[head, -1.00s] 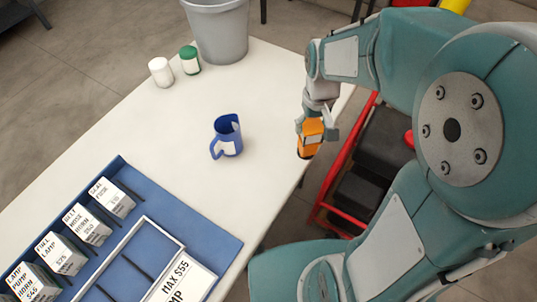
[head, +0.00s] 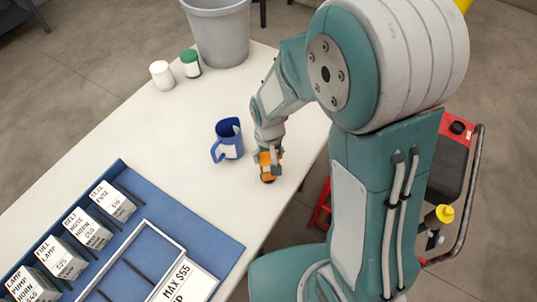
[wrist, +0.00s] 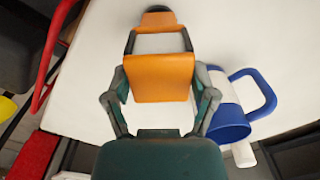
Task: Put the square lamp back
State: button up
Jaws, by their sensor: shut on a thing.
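My gripper (head: 269,166) is shut on an orange square lamp (head: 268,158) with a dark end. In the head view it holds the lamp over the right part of the white table, to the right of the blue mug; I cannot tell its height. In the wrist view the lamp (wrist: 163,76) sits between both fingers of my gripper (wrist: 160,85), its pale panel showing. The far side of the lamp is hidden.
A blue mug (head: 228,141) stands close to the left of my gripper. A blue mat (head: 205,225) carries several labelled boxes (head: 87,228) and a framed tray (head: 152,233). White and green-lidded jars and a grey bin (head: 218,35) stand at the back. A red cart (head: 452,135) is at right.

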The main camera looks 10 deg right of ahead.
jog(key=shift+a, duration=0.1)
jog(key=o, duration=1.2)
jog(key=shift+f, duration=0.1)
jog(key=r, duration=1.2)
jog(key=shift+d+r, duration=0.2)
jog(key=s+d+r+t, duration=0.2)
jog(key=s+d+r, duration=0.1)
jog(key=s+r, duration=0.1)
jog(key=s+d+r+m+t, duration=0.1)
jog(key=s+d+r, duration=0.3)
jog(key=s+d+r+t, duration=0.2)
jog(key=s+d+r, duration=0.1)
jog(key=s+r, duration=0.1)
jog(key=shift+s+d+t, duration=0.3)
jog(key=shift+s, duration=0.1)
